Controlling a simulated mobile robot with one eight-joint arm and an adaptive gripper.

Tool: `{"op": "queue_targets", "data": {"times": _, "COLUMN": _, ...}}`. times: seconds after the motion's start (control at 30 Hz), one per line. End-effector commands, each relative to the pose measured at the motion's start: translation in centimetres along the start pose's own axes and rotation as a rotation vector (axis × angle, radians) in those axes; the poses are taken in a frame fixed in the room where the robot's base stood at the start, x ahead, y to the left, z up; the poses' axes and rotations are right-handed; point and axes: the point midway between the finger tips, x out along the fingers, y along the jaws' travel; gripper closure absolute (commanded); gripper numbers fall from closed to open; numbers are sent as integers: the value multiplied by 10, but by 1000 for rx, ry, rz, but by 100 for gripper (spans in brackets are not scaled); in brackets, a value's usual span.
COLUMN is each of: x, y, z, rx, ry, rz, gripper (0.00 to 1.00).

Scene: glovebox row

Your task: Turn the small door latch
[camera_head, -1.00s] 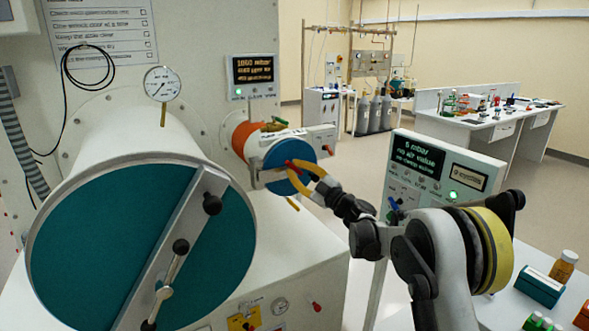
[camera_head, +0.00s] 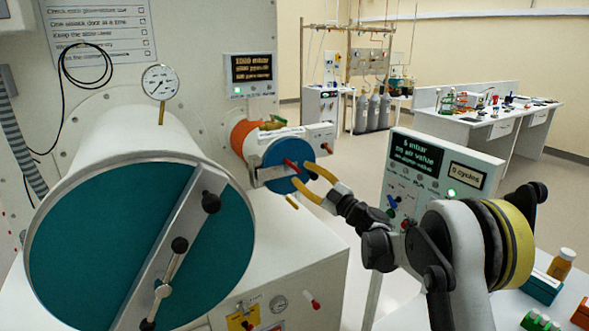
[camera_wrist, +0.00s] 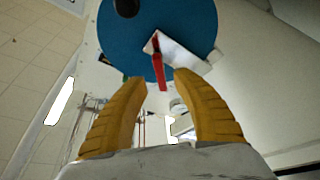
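The small door (camera_head: 275,153) is a blue disc on the end of a short tube, with a pale bar across it. Its red latch (camera_head: 291,165) sticks out near the middle; in the wrist view the red latch (camera_wrist: 158,66) points down the picture, on the blue door (camera_wrist: 190,20). My gripper (camera_head: 303,174) has two yellow fingers, spread apart and empty, just right of the latch. In the wrist view my gripper (camera_wrist: 160,77) shows the latch's end lined up between its fingertips, with no finger seen touching it.
A large teal door (camera_head: 90,240) with a diagonal bar and black knobs fills the left. A readout panel (camera_head: 440,165) stands close behind my arm. A white table at lower right holds bottles and a teal box (camera_head: 540,287).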

Motion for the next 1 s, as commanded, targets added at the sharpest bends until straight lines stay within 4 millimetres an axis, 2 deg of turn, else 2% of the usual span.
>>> {"op": "queue_targets", "data": {"times": 0.1, "x": -29, "y": 1, "z": 0, "rx": -1, "ry": -2, "rz": 1, "gripper": 66}}
{"op": "queue_targets", "data": {"times": 0.2, "x": -48, "y": 0, "z": 0, "rx": -1, "ry": -2, "rz": 0, "gripper": 66}}
{"op": "queue_targets", "data": {"times": 0.4, "x": -70, "y": 0, "z": 0, "rx": 0, "ry": 0, "rz": 0, "gripper": 66}}
{"op": "queue_targets", "data": {"times": 1.0, "x": -74, "y": 0, "z": 0, "rx": 0, "ry": 0, "rz": -1, "gripper": 66}}
